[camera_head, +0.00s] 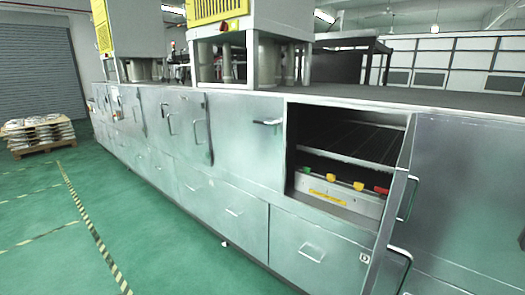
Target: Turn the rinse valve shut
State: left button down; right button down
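No part labelled as the rinse valve can be read. Inside an open compartment (292,148) at the right of the head view is a low pale box (345,202) with a row of coloured knobs or handles. From left to right they are a green one (307,170), a yellow one (331,177), a second yellow one (358,186) and a red one (381,191). They are too small to tell which is the rinse valve or how each is turned. Neither of my grippers is in view.
A wire shelf (350,140) is above the box. A door (390,230) stands open at the compartment's right. Closed steel cabinets (245,145) run left. The green floor (150,230) in front is clear; a loaded pallet (40,145) stands far left.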

aim_at(378, 189)
jog(key=l+z, duration=0.4)
jog(key=i+l+z, duration=0.1)
jog(key=z, duration=0.3)
jog(key=j+z, duration=0.25)
jog(key=j, duration=0.35)
jog(key=j+z, duration=0.25)
jog(key=j, duration=0.3)
jog(key=k, duration=0.05)
